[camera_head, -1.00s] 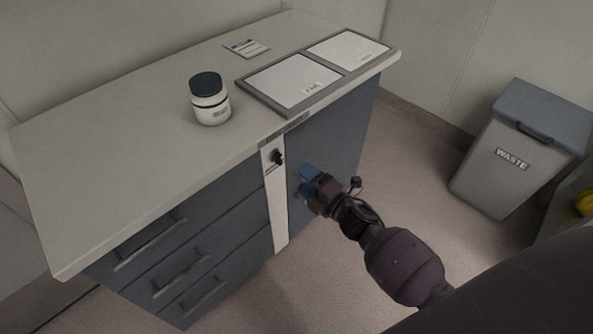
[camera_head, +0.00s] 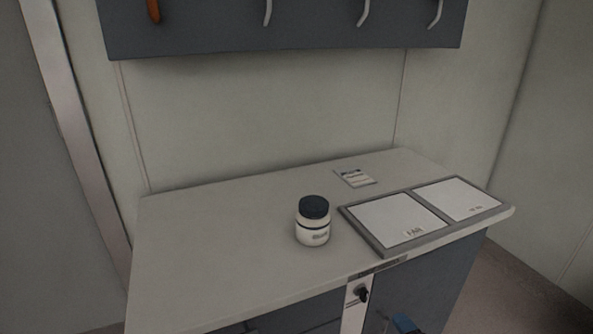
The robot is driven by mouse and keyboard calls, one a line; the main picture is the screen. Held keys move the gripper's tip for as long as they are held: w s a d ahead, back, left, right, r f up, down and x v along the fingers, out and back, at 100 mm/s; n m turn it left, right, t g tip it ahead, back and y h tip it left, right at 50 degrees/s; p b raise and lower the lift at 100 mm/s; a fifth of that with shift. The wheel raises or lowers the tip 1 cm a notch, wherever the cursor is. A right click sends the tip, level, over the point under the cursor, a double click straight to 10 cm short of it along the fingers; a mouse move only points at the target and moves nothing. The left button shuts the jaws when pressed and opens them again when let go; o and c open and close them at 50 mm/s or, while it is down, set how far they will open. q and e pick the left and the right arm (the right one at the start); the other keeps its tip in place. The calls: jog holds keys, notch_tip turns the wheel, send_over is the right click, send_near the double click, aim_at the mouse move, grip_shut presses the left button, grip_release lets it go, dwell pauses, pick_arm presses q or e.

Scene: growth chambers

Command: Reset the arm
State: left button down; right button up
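Only the blue fingertip part of my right gripper (camera_head: 404,324) shows, at the bottom edge in front of the cabinet door (camera_head: 425,285). The rest of the gripper and its arm is cut off below the picture. I cannot tell whether it is open or shut, or whether it touches the door. My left gripper is not in view.
A white jar with a dark lid (camera_head: 313,221) stands upright on the counter (camera_head: 225,240). Right of it lies a grey-framed tray with two white panels (camera_head: 375,240); a small card (camera_head: 354,178) lies behind. A hook rail (camera_head: 300,30) hangs above. A dark knob (camera_head: 362,294) is on the cabinet front.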

pick_arm(q)
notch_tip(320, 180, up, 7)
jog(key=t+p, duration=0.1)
jog(key=p, duration=0.7)
pick_arm(e)
jog(key=s+d+r+m+g+h, duration=0.1)
jog(key=s+m+g+h, duration=0.1)
jog(key=s+m, duration=0.7)
jog(key=s+d+r+m+g+h, duration=0.1)
jog(key=s+m+g, duration=0.3)
jog(key=s+m, duration=0.5)
jog(key=s+r+h, duration=0.1)
jog(key=s, duration=0.9)
jog(key=shift+s+d+r+h, duration=0.15)
jog(key=shift+s+d+h, duration=0.05)
jog(key=shift+d+h, duration=0.2)
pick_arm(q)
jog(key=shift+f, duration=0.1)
